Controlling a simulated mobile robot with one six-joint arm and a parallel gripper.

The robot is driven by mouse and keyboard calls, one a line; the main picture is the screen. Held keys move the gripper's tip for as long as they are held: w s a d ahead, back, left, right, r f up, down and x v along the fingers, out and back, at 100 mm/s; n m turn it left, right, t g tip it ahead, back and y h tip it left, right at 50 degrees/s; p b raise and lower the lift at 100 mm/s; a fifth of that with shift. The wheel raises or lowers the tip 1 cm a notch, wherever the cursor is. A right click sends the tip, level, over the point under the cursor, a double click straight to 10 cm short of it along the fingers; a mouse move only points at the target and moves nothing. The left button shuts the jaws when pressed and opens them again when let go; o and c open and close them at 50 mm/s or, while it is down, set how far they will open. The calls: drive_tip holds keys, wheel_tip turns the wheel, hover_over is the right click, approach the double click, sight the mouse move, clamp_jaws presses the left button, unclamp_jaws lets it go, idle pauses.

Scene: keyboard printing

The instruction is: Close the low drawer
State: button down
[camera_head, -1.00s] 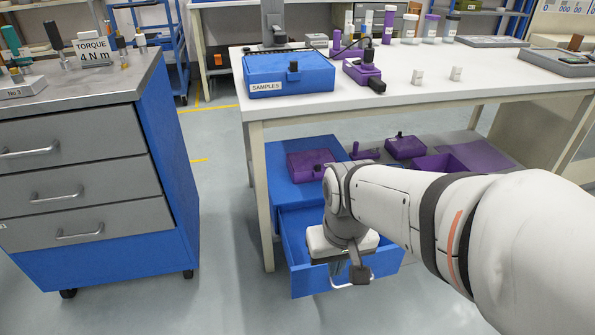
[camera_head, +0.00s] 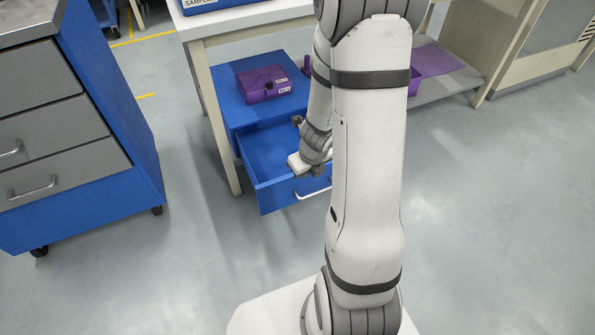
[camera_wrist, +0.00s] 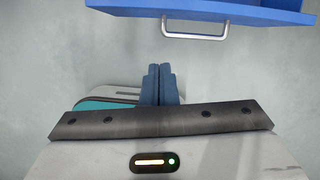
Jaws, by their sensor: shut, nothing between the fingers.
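The low drawer (camera_head: 270,155) is blue and pulled open from the blue cabinet under the white workbench. Its light bar handle (camera_head: 313,194) is on the front face, and my arm hides part of the drawer's right side. In the wrist view the blue drawer front (camera_wrist: 265,14) and its handle (camera_wrist: 195,36) are at the top. My gripper (camera_wrist: 160,70) has its two dark blue fingers together and empty. In that picture the fingertips lie below the handle, apart from it. In the head view my wrist appears over the drawer's front right area, and the fingers are hidden.
A purple box (camera_head: 264,85) sits on top of the blue cabinet (camera_head: 228,88). A workbench leg (camera_head: 215,120) stands just left of the drawer. A grey and blue drawer cart (camera_head: 115,130) is further left. The floor (camera_head: 190,270) in front is clear.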

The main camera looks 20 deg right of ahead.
drive_tip(key=d+f+m, duration=0.1)
drive_tip(key=f+m, duration=0.1)
drive_tip(key=b, duration=0.6)
approach(300, 179)
drive_tip(key=f, duration=0.1)
drive_tip(key=a+f, duration=0.1)
drive_tip(key=f, duration=0.3)
drive_tip(key=shift+s+a, duration=0.3)
drive_tip(key=shift+s, duration=0.05)
drive_tip(key=shift+w+f, duration=0.15)
drive_tip(key=shift+w, duration=0.45)
drive_tip(key=shift+w, duration=0.1)
